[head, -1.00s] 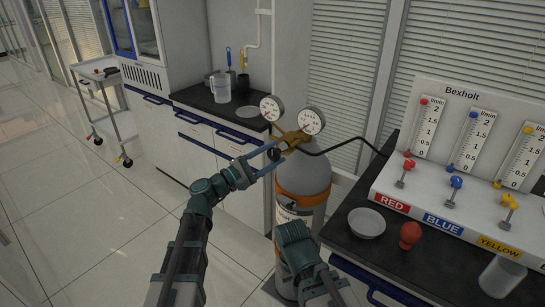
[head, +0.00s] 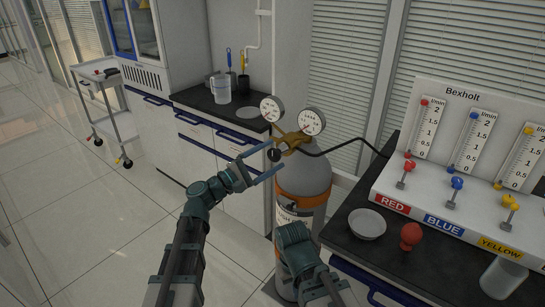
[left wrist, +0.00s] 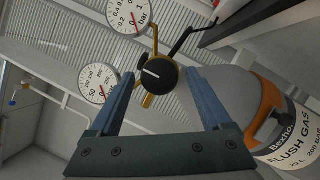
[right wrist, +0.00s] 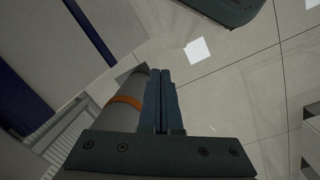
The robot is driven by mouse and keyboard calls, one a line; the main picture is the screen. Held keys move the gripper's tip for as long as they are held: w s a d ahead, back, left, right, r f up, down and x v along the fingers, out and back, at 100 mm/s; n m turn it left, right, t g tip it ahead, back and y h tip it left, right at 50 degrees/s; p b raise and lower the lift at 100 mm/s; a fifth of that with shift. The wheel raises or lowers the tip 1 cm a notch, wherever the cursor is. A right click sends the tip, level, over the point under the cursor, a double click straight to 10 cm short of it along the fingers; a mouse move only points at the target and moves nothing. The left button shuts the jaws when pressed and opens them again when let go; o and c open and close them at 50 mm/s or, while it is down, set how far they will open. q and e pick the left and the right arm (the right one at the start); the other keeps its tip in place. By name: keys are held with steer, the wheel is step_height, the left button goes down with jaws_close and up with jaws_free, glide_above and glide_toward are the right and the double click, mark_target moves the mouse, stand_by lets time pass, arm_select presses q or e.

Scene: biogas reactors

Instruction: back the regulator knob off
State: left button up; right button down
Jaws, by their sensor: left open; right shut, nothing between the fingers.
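The black regulator knob (head: 273,155) sits on the brass regulator (head: 292,140) at the top of the grey gas cylinder (head: 303,178). In the left wrist view the knob (left wrist: 160,74) faces me, with a white mark across its face. My left gripper (head: 277,155) is open. Its two blue fingers (left wrist: 161,77) lie on either side of the knob in that view, with visible gaps; the knob looks to be at or just beyond the tips. My right gripper (right wrist: 162,72) is shut and empty, low and away from the knob.
Two round gauges (head: 272,108) (head: 311,121) stand above the regulator, and a black hose (head: 345,146) runs right to the flowmeter panel (head: 460,95). A bowl (head: 367,223) and a red object (head: 411,235) stand on the right bench.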

arm_select(q)
steer(key=b+v, duration=0.2)
steer(key=v, duration=1.1)
arm_select(e)
step_height(320, 180, down, 3)
steer(key=shift+r, duration=0.2)
arm_select(q)
steer(key=shift+d+g, duration=0.1)
steer(key=shift+g, duration=0.2)
